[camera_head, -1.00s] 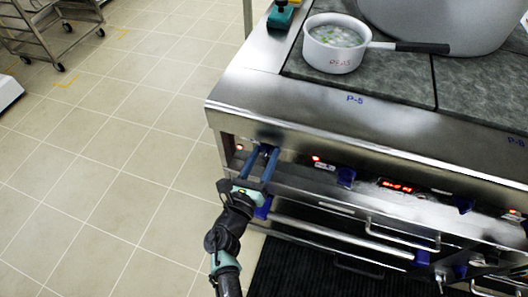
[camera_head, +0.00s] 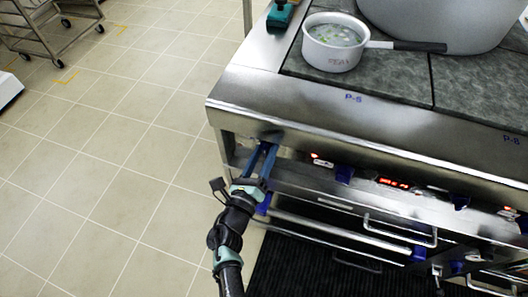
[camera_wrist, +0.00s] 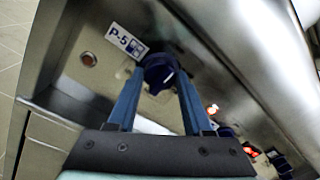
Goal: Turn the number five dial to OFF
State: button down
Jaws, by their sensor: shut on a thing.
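The number five dial (camera_wrist: 160,72) is a dark blue knob on the steel front panel, beside a white "P-5" label (camera_wrist: 125,42). My gripper (camera_wrist: 160,80) has its two blue fingers on either side of the dial, shut on it. In the head view my gripper (camera_head: 268,150) reaches the left end of the stove front and its fingers mostly hide the dial. A small round indicator (camera_wrist: 88,58) left of the dial looks dull and unlit. The dial's pointer mark is too small to read.
Other blue dials (camera_head: 344,174) and a red display (camera_head: 393,183) line the panel to the right. Handrails (camera_head: 340,233) run below. A white pot (camera_head: 333,52) of food stands on the cooktop above.

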jog(key=shift+c, duration=1.6)
grip_release()
jog(key=shift+s, duration=0.1)
jog(key=p+v, duration=0.2)
jog(key=v, duration=1.1)
